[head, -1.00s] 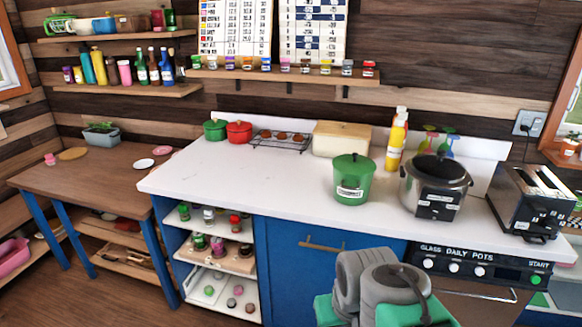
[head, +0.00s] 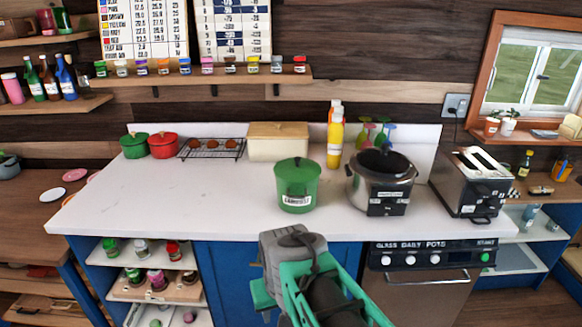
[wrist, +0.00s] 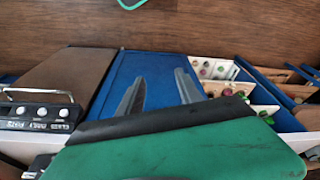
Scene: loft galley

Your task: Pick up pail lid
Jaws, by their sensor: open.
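The green pail (head: 297,194) stands upright on the white counter, with a label on its front. Its green lid (head: 297,168), with a small knob on top, sits on the pail. My arm is in front of the counter, low in the head view, and the gripper's fingertips cannot be made out there. In the wrist view my gripper (wrist: 160,85) shows two grey fingers spread apart with nothing between them, over the blue cabinet front. The pail and lid cannot be made out in the wrist view.
A steel cooker (head: 381,182) stands right of the pail, with a toaster (head: 472,184) beyond. A yellow bottle (head: 335,143) and a cream bread box (head: 278,141) are behind it. The counter (head: 190,205) left of the pail is clear.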

